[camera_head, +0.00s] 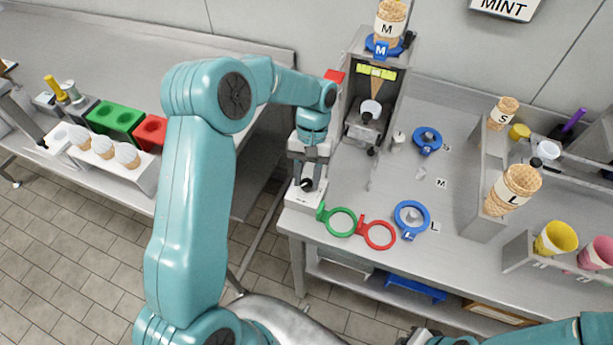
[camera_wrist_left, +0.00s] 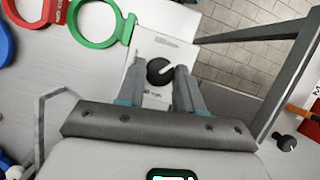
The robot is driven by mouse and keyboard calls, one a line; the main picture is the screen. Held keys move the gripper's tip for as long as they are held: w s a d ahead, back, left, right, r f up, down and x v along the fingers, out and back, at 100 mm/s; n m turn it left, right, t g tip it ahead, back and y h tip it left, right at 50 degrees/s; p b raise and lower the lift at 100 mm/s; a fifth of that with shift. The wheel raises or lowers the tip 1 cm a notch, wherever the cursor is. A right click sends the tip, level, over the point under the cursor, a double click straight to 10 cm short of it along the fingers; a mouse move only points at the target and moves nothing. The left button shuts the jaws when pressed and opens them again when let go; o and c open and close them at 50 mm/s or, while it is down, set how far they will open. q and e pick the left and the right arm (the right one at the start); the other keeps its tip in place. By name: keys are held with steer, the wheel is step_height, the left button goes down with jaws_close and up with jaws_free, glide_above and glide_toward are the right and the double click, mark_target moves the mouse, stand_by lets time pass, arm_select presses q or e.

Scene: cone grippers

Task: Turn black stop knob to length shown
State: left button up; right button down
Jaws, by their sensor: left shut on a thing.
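The black stop knob (camera_wrist_left: 159,70) is round with a white pointer line and sits on a white box (camera_wrist_left: 150,47) with small print, too small to read. In the head view the knob (camera_head: 307,185) is small and dark on the white box (camera_head: 303,200) at the bench's left front corner. My left gripper (camera_head: 309,177) reaches down over it. In the left wrist view its two fingers (camera_wrist_left: 159,78) stand on either side of the knob, shut on it. My right gripper (camera_head: 418,338) is only partly in view at the bottom edge, its jaws unclear.
A green ring (camera_head: 341,222), a red ring (camera_head: 378,235) and a blue ring (camera_head: 411,219) lie close to the box. A dispenser (camera_head: 374,95) holding a cone marked M stands behind. Cones marked S and L stand at right. A sign (camera_head: 503,9) reads MINT.

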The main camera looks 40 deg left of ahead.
arm_select(q)
steer(key=m+y, duration=0.1)
steer(key=m, duration=0.1)
steer(key=m+y+b, duration=0.1)
steer(key=m, duration=0.2)
steer(key=shift+w+d+m, duration=0.15)
steer(key=shift+d+m, duration=0.05)
steer(key=shift+m, duration=0.1)
steer(key=m+y+b, duration=0.1)
steer(key=m+y, duration=0.1)
steer(key=m, duration=0.2)
steer(key=shift+d+m, duration=0.15)
steer(key=shift+m, duration=0.25)
steer(key=o, duration=1)
steer(key=shift+o, duration=0.2)
steer(key=v, duration=1.6)
steer(key=shift+s+d+r, duration=0.15)
steer(key=shift+s+r, duration=0.1)
